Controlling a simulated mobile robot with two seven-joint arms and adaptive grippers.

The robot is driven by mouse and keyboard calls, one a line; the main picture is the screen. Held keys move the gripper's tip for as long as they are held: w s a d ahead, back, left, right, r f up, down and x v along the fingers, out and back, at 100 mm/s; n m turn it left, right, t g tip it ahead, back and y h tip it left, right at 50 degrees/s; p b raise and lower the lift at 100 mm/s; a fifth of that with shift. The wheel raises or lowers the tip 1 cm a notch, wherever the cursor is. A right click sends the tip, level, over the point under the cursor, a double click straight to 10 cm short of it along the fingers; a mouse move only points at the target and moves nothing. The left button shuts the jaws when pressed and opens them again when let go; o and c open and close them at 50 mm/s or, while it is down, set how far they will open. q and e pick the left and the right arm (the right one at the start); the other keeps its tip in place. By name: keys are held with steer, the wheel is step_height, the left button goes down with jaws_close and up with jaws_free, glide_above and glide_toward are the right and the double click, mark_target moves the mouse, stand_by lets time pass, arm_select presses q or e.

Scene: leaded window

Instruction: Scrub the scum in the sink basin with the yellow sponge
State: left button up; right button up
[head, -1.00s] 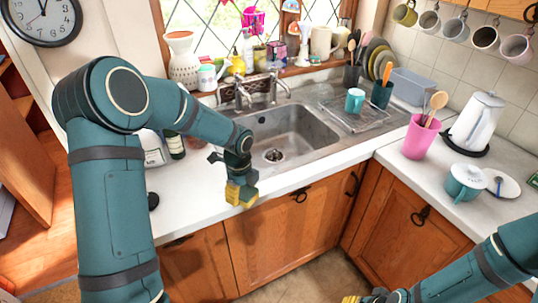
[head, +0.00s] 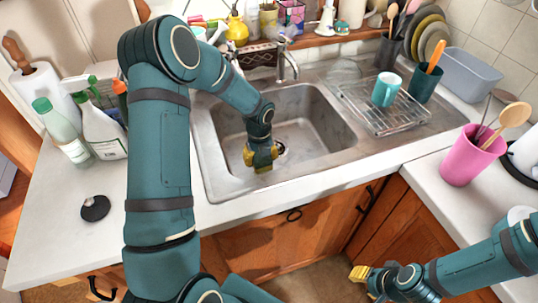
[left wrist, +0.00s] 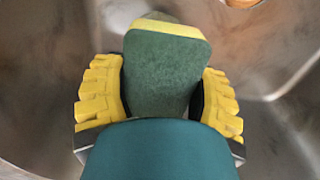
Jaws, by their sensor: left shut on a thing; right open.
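The sink basin (head: 318,116) is a grey metal bowl below the tap. My left gripper (head: 261,160) is inside it, pointing down near the drain (head: 281,149). In the left wrist view its yellow fingers (left wrist: 160,100) are shut on the sponge (left wrist: 167,70), which has a green face and a yellow edge. The sponge is mostly hidden in the head view, and I cannot tell whether it touches the basin floor. Faint brownish smears show on the metal (left wrist: 255,50) in the left wrist view. My right gripper (head: 360,273) is open and empty before the cupboards.
A tap (head: 286,62) stands behind the basin. A wire rack (head: 385,108) with a teal mug (head: 386,89) is to its right. Bottles (head: 100,125) stand at the left.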

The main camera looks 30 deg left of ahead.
arm_select(q)
steer(key=shift+w+f, duration=0.2)
steer(key=shift+f, duration=0.55)
steer(key=shift+s+f+b, duration=0.2)
steer(key=shift+f+b, duration=0.25)
steer(key=shift+b, duration=0.3)
step_height(320, 180, down, 5)
steer(key=b, duration=0.4)
steer(key=shift+w+r, duration=0.15)
steer(key=shift+f, duration=0.6)
